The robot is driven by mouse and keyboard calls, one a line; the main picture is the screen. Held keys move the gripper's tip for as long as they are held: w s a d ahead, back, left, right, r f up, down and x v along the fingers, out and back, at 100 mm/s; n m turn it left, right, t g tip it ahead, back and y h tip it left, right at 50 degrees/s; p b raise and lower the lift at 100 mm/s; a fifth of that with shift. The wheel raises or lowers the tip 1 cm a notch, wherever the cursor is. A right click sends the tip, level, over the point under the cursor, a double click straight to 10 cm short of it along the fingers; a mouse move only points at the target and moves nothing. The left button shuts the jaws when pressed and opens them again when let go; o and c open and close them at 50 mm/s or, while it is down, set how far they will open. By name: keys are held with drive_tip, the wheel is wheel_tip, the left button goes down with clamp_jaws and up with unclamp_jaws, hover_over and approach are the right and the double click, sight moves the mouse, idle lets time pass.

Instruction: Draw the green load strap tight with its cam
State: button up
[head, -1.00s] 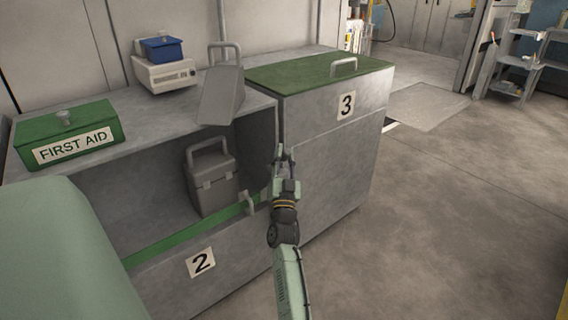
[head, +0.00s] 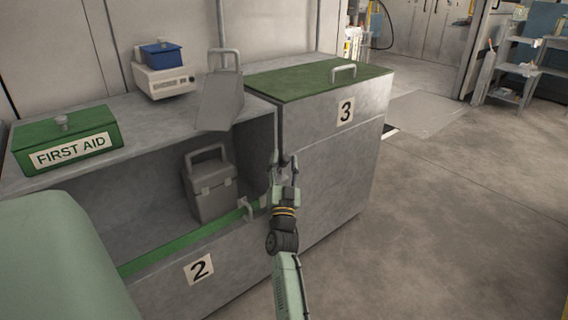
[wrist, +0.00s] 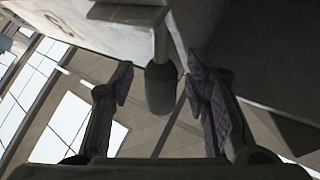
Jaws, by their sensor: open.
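The green load strap (head: 180,246) runs along the front edge of the open lower bay marked 2, in front of a grey lidded box. A light grey curved piece (head: 245,208), apparently the cam lever, stands at the strap's right end. My gripper (head: 285,162) is open, just right of that piece and in front of the bay's right side. In the wrist view, a dark rounded grip (wrist: 160,88) on a grey fitting lies between my open fingers, with gaps on both sides. I cannot tell whether it is part of the cam.
The grey box (head: 212,190) with a handle sits in the bay. A tilted grey panel (head: 219,103) with a handle overhangs the bay's top edge. Cabinet 3 (head: 330,165) stands right of my gripper. A green first aid box (head: 66,138) is on the shelf. Floor at right is clear.

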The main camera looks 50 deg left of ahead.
wheel_tip(320, 180, up, 10)
drive_tip(key=shift+r, duration=0.1)
idle(0.5)
idle(0.4)
